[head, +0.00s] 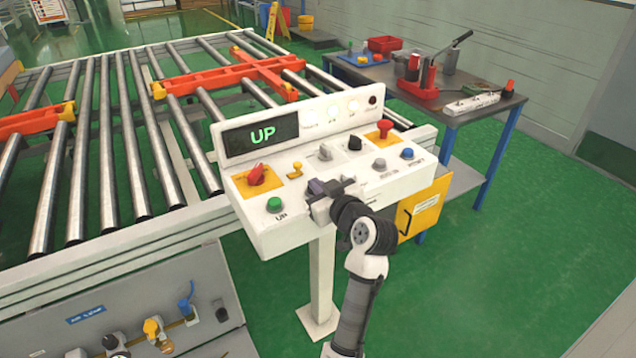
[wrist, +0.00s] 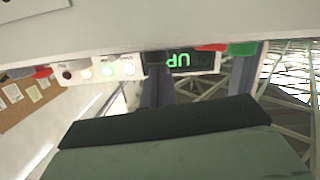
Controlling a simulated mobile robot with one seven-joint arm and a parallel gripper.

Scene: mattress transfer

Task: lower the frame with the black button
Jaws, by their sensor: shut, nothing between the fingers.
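The white control panel (head: 300,222) stands on a white post, and its display (head: 262,135) reads "UP" in green. A green button (head: 274,204) labelled UP sits at the panel's lower left. My gripper (head: 318,190) is shut and empty, low over the panel to the right of the green button. The orange frame (head: 230,76) lies among the steel rollers behind the panel. In the wrist view the display (wrist: 193,62) appears upside down; whether the fingertips touch the panel I cannot tell.
A tool table (head: 450,112) stands behind right.

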